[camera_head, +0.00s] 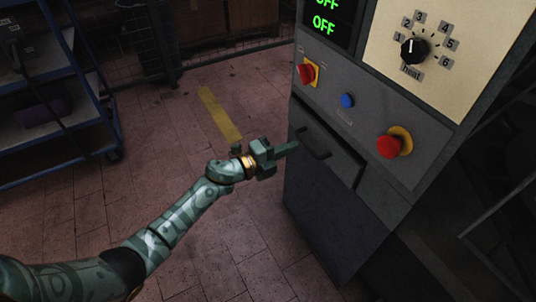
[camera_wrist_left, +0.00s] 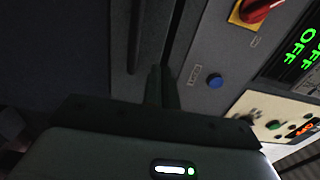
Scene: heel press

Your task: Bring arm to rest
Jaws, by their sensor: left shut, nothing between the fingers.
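My left arm comes in from the lower left in the head view. Its green gripper (camera_head: 294,148) is shut and empty, with the fingertips close to the front of the grey press (camera_head: 325,225). They are beside the drawer handle (camera_head: 316,146); I cannot tell whether they touch the front. In the left wrist view the closed fingers (camera_wrist_left: 161,82) point at the dark panel, with the blue button (camera_wrist_left: 214,81) to their right. My right gripper is not in view.
The press carries a red switch (camera_head: 306,74) on yellow, a blue button (camera_head: 347,101), a red button (camera_head: 389,147), a heat dial (camera_head: 412,49) and a display (camera_head: 326,24) reading OFF. A blue shelf cart (camera_head: 66,163) stands at left. The tiled floor between is clear.

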